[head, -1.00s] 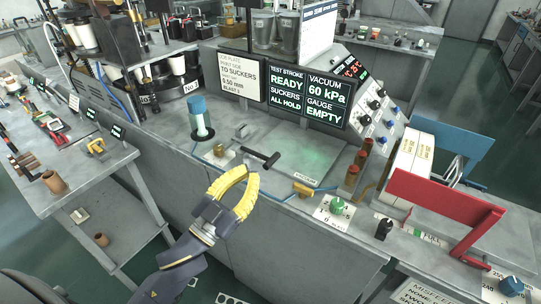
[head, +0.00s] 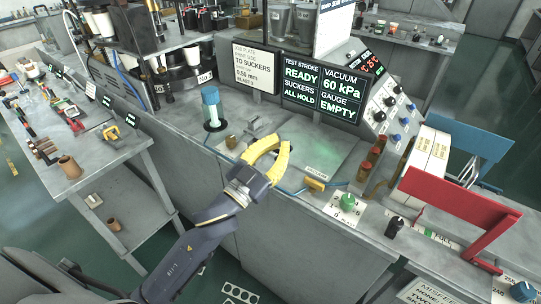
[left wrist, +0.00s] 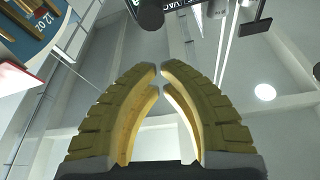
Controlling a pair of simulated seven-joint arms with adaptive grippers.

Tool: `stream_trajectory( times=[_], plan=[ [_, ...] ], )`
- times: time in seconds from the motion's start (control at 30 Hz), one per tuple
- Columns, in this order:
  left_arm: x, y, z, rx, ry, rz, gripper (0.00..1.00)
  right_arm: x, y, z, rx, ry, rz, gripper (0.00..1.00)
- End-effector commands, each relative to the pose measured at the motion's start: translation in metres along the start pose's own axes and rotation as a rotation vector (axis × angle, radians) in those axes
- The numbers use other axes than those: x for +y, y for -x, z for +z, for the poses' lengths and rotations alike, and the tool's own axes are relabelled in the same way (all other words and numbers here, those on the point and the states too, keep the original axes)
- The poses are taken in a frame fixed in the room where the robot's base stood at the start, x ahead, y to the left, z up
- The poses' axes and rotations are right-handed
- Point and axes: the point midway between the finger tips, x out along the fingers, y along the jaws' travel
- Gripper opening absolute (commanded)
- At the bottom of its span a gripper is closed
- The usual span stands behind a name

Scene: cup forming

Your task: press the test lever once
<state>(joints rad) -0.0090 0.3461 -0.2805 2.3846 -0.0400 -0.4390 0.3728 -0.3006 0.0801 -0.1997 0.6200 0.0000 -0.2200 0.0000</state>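My left gripper (head: 284,146) is over the bench at the near edge of the pale plate. Its yellow fingers curve together; in the left wrist view the tips (left wrist: 161,72) almost meet, with only a thin slit and nothing between them. In the head view the fingers cover the spot where the black T-shaped lever handle stood, so it is hidden there. A dark round bar end (left wrist: 150,12), probably that handle, shows just beyond the tips in the left wrist view. Contact cannot be told. The screen (head: 317,88) reads test stroke READY, vacuum 60 kPa, gauge EMPTY. My right gripper is not in view.
A blue-capped cylinder (head: 211,106) stands left of the plate (head: 318,150). Red-topped posts (head: 368,168), a green knob (head: 347,201) and a red bracket (head: 455,200) lie to the right. A side table (head: 90,160) is at the left.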

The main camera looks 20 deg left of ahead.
Motion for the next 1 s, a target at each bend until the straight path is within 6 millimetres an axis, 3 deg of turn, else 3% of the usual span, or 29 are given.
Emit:
stream_trajectory(
  times=[0.23,0.6,1.0],
  plan=[
    [0.000,-0.027,0.002,-0.001,0.001,0.000,0.00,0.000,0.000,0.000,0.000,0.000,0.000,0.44],
    [0.000,-0.014,0.033,-0.001,0.001,-0.001,0.00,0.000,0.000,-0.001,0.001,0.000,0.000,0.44],
    [0.000,-0.012,0.038,0.000,0.000,-0.001,0.00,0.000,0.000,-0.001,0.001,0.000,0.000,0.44]
  ],
)
